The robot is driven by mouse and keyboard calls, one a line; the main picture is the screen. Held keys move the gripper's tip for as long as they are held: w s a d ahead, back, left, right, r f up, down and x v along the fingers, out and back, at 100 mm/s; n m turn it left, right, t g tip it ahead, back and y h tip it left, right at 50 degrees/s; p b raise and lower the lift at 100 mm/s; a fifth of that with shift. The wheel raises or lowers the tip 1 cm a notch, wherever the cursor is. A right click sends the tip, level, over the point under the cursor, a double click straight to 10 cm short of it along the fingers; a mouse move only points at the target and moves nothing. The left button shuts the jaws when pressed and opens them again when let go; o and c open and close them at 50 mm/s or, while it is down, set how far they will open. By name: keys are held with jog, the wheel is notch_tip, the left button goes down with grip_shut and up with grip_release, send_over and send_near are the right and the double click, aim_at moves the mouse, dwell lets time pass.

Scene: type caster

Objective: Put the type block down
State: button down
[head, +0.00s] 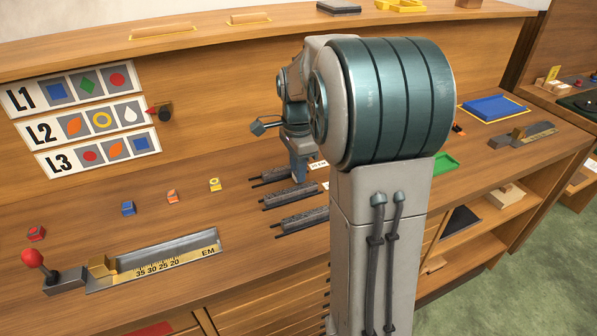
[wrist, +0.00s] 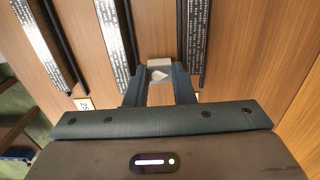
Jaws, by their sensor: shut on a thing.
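In the wrist view, my gripper (wrist: 159,80) is shut on a small pale type block (wrist: 159,72) with a white drop on its face. In the head view, my gripper (head: 299,172) points down over the desk beside the dark type strips (head: 290,197); the held block cannot be made out there. Other type blocks stand in a spaced row on the desk: red (head: 36,233), blue (head: 128,208), orange (head: 172,196) and yellow (head: 215,184). A metal composing tray (head: 170,247) with a brass slider (head: 102,266) and number scale lies at the front left.
A sign board (head: 82,118) shows rows L1, L2 and L3; L2 has a drop last, and a dark pointer knob (head: 163,112) sits beside that row. A red-knobbed lever (head: 33,258) stands left of the tray. Blue (head: 493,107) and green (head: 445,162) trays lie right of my arm.

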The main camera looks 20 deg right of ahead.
notch_tip(320, 180, up, 4)
jog(key=shift+f, duration=0.2)
jog(key=s+d+r, duration=0.6)
jog(key=s+d, duration=0.1)
jog(key=d, duration=0.2)
jog(key=shift+s+r, duration=0.3)
jog(key=shift+s, duration=0.05)
